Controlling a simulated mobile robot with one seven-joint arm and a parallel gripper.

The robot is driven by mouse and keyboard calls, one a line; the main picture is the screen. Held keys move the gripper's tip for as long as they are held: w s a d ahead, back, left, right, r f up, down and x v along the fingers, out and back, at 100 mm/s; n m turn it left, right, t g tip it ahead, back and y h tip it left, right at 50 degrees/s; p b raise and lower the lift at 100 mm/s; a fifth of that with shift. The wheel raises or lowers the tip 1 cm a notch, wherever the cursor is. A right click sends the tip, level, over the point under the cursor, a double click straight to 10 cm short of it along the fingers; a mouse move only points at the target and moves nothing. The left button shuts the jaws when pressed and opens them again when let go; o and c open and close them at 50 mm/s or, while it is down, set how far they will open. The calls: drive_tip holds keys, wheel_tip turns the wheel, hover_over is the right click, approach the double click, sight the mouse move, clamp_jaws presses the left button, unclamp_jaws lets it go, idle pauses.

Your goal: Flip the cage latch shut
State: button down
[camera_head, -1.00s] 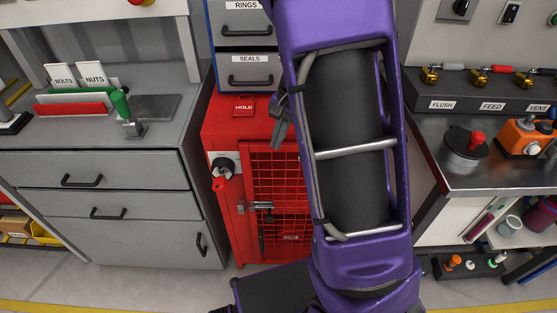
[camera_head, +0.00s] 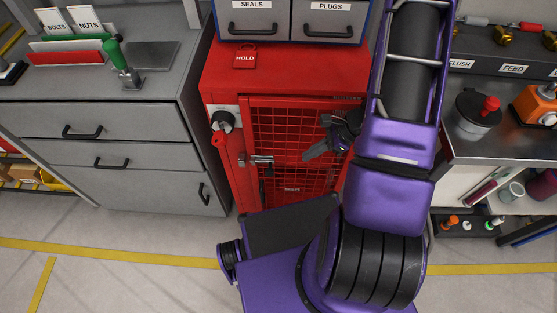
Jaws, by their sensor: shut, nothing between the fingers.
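The red cage (camera_head: 290,183) stands in the middle, its mesh door in its frame. The silver cage latch (camera_head: 262,160) sits at the left edge of the door, about mid-height. Its bar lies roughly level; from this distance I cannot tell whether it is engaged. My gripper (camera_head: 308,157) is dark and shut with nothing in it. It is in front of the mesh door, to the right of the latch and apart from it in the picture, pointing left and slightly down. My purple arm hides the right side of the cage.
A black knob with a red tag (camera_head: 220,130) is on the cage's upper left. A red HOLD sign (camera_head: 245,57) lies on top. Grey drawers (camera_head: 100,150) stand left, a steel counter (camera_head: 490,150) right. Open floor (camera_head: 130,270) lies in front at left.

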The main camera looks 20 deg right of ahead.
drive_tip(key=shift+w+d+f+h, duration=0.15)
drive_tip(key=shift+d+f, duration=0.15)
drive_tip(key=shift+d, duration=0.15)
drive_tip(key=shift+s+d+f+h, duration=0.15)
drive_tip(key=shift+d+f, duration=0.15)
drive_tip(key=shift+d, duration=0.15)
drive_tip(key=shift+w, duration=0.1)
drive_tip(key=a+r+b+x, duration=0.1)
drive_tip(key=a+x, duration=0.1)
drive_tip(key=x, duration=1.1)
drive_tip(key=shift+w, duration=0.4)
drive_tip(key=shift+a+r, duration=0.1)
drive_tip(key=shift+r, duration=0.05)
